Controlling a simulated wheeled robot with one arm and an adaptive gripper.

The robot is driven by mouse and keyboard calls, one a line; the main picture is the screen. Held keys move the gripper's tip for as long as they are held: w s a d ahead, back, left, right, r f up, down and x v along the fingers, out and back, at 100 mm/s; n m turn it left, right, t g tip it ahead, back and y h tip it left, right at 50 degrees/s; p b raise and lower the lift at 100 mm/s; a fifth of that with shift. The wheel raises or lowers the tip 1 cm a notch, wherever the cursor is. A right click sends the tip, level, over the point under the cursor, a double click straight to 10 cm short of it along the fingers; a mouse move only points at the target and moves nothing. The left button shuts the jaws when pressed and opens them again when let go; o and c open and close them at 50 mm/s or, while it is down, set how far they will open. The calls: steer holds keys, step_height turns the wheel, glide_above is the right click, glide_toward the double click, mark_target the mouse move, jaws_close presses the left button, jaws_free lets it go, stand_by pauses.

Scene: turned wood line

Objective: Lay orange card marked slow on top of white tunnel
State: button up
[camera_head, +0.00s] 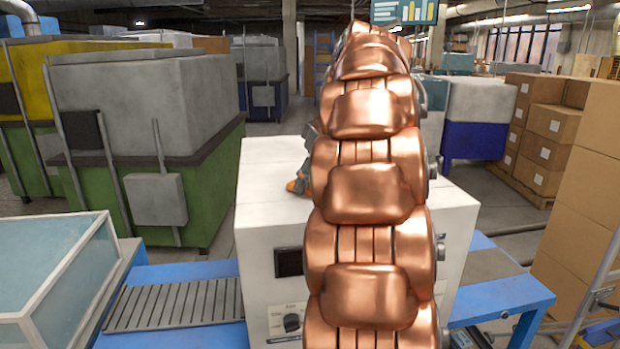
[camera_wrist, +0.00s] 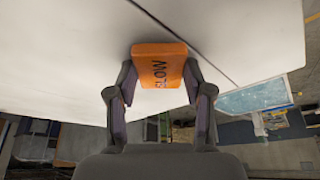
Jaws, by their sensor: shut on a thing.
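The orange card (camera_wrist: 160,62) with dark "SLOW" lettering is between the two dark fingers of my gripper (camera_wrist: 160,76), which is shut on it. In the wrist view the card lies against the white surface of the tunnel (camera_wrist: 70,45); I cannot tell if it touches. In the head view the white tunnel (camera_head: 275,218) stands in the middle, with a dark display and a knob on its front. A small orange bit of the card (camera_head: 297,186) shows low over its top. My copper arm hides most of my gripper and much of the tunnel top.
A blue-framed roller conveyor (camera_head: 175,303) runs into the tunnel from the left and leaves at the right. A glass-topped case (camera_head: 50,265) stands at front left. Green and grey bins (camera_head: 150,110) stand behind. Cardboard boxes (camera_head: 545,135) are stacked at right.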

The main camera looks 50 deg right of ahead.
steer(key=shift+f, duration=0.2)
steer(key=o, duration=0.9)
steer(key=shift+r, duration=0.1)
steer(key=shift+s+d+r, duration=0.1)
steer(key=shift+r, duration=0.4)
steer(key=shift+b+v, duration=0.45)
steer(key=shift+v, duration=1.55)
steer(key=shift+p+v, duration=0.85)
steer(key=shift+v, duration=0.15)
steer(key=p+v, duration=0.4)
steer(key=v, duration=0.1)
steer(key=shift+s+r+p, duration=0.1)
steer(key=shift+s+p, duration=0.05)
steer(key=shift+p, duration=0.25)
